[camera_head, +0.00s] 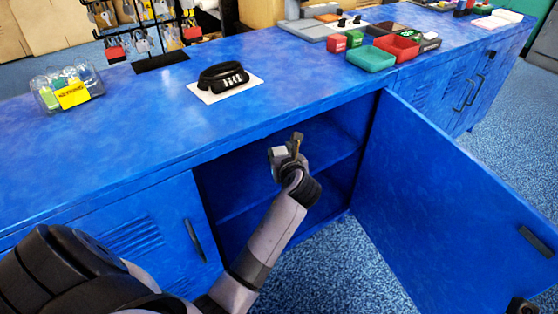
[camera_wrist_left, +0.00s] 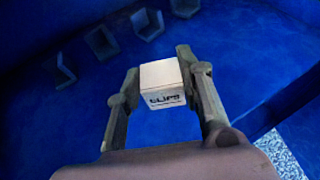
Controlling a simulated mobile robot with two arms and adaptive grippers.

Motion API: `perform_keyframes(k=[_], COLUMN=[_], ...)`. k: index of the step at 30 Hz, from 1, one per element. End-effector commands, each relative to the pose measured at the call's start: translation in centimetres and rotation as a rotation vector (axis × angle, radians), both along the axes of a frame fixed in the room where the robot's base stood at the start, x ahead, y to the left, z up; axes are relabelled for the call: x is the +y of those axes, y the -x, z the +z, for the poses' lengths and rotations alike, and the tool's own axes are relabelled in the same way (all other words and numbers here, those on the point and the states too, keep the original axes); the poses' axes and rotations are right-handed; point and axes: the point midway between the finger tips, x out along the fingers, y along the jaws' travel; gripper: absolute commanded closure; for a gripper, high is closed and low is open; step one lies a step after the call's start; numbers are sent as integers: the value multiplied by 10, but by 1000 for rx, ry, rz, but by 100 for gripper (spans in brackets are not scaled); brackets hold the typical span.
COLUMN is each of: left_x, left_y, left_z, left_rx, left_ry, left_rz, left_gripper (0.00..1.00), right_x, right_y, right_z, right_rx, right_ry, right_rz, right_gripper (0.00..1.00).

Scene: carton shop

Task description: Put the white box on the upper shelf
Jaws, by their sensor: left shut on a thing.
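The white box (camera_wrist_left: 163,84) is small, with "CLIPS" in dark letters on one face. My left gripper (camera_wrist_left: 160,92) is shut on it, one finger on each side. In the head view, my left gripper (camera_head: 289,152) reaches into the open blue cabinet, and the white box (camera_head: 277,153) shows partly beside the fingers. The upper shelf (camera_head: 335,150) is a blue board inside the cabinet, behind the gripper. I cannot tell whether the box touches it. A dark part at the lower right edge may be my right gripper (camera_head: 521,306); its fingers cannot be made out.
The cabinet door (camera_head: 440,200) stands wide open on the right. The blue countertop (camera_head: 150,125) lies above the opening, with a black strap (camera_head: 223,77) and trays on it. In the left wrist view, several dim box-like shapes (camera_wrist_left: 101,43) line the upper left.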

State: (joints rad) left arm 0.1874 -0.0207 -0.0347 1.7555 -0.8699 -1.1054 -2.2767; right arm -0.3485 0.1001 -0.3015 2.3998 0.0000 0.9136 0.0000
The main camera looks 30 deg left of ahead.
Motion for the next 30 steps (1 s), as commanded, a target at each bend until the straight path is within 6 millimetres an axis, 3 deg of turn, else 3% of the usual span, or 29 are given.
perform_keyframes(k=[3,8,13,17,28,29,30], left_x=[13,18,18,18,18,18,18], left_y=[-14,-19,-18,-18,-18,-18,-18], left_z=[-2,-4,-27,-37,-37,-38,-38], left_rx=[-2,0,2,0,1,1,0], left_ry=[-1,1,2,1,0,2,1], left_rz=[0,-1,-1,-1,-1,-1,-1], left_gripper=[94,94,94,94,94,64,61], right_x=[1,1,1,2,2,2,2], right_y=[-2,-3,-3,-6,-7,-7,-7], right_z=[-10,-14,-32,-24,-20,-21,-21], right_rx=[11,12,13,-30,-26,-25,-26], right_ry=[4,4,5,7,8,9,8], right_rz=[-1,-1,-1,-3,-3,-3,-3], right_gripper=[82,82,82,82,82,82,82])
